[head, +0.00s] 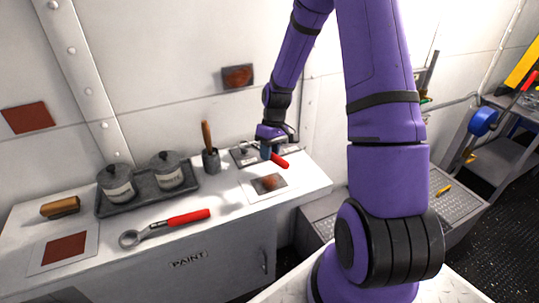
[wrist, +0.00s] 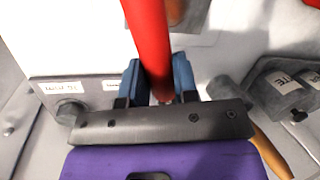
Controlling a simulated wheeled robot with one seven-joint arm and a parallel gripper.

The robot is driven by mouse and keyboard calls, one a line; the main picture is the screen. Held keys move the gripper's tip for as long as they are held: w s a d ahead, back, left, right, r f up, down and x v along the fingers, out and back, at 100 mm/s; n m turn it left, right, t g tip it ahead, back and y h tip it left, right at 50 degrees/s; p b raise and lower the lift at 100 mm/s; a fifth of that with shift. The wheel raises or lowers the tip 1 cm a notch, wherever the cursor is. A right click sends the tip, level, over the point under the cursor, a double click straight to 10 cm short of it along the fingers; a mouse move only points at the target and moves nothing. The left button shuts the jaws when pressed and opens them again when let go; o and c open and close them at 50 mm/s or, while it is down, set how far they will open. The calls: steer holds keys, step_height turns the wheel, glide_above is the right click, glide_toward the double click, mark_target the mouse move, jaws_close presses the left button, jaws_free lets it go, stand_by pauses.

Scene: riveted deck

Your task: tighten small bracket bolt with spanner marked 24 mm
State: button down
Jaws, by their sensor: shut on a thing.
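My gripper (head: 267,152) is shut on the red handle of a spanner (head: 281,161) at the far right of the white cabinet top. In the wrist view the red handle (wrist: 149,38) runs up from between my blue fingers (wrist: 158,85). The held spanner's jaw end and size mark are hidden. A second red-handled spanner (head: 164,227) with a grey ring end lies on the cabinet's front part; its size is unreadable. A dark plate (head: 243,155) lies beside my gripper. In the wrist view a dark round bolt-like head (wrist: 70,111) sits below two small labels, too blurred to read surely.
A grey tray (head: 133,207) holds two lidded pots (head: 117,183). A wooden-backed brush (head: 60,207) and rust-coloured sample cards (head: 268,184) lie on the white cabinet top (head: 225,208).

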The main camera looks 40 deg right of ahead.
steer(key=shift+r, duration=0.95)
steer(key=shift+s, duration=0.1)
